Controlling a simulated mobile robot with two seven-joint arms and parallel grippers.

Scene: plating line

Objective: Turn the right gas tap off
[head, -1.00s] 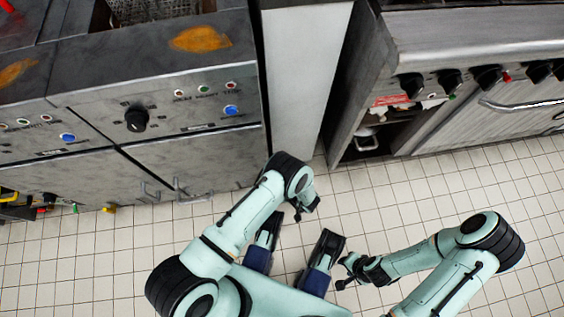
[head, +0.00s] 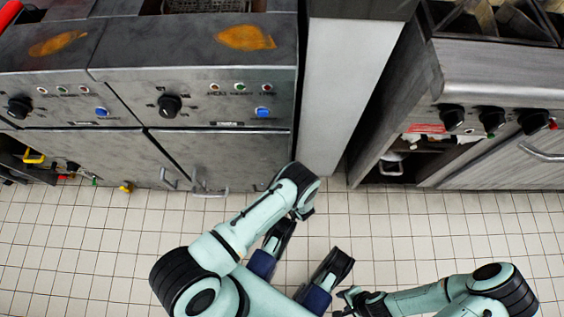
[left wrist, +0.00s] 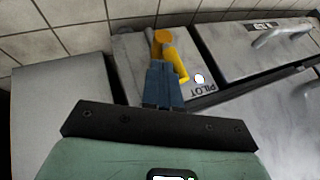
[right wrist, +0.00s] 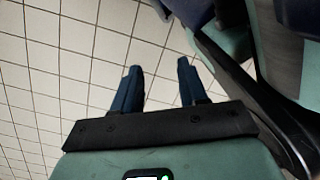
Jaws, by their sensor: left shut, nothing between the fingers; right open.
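In the left wrist view, a yellow tap lever (left wrist: 174,62) with a rounded yellow end sits by a grey panel marked PILOT, upside down in the picture. My left gripper (left wrist: 163,72) is shut and empty, its blue fingers overlapping the lever's near end in the picture; I cannot tell whether they touch. In the head view my left gripper is mostly hidden behind its wrist. My right gripper (right wrist: 160,70) is open and empty over the tiled floor; it also shows in the head view (head: 346,298). Which tap this lever belongs to, left or right, I cannot tell.
A steel fryer bank (head: 225,160) with black knobs stands at the left. Yellow fittings (head: 125,187) show low beside it. A stove (head: 500,95) with black knobs stands at the right. A grey column (head: 345,90) stands between. The tiled floor (head: 90,250) in front is free.

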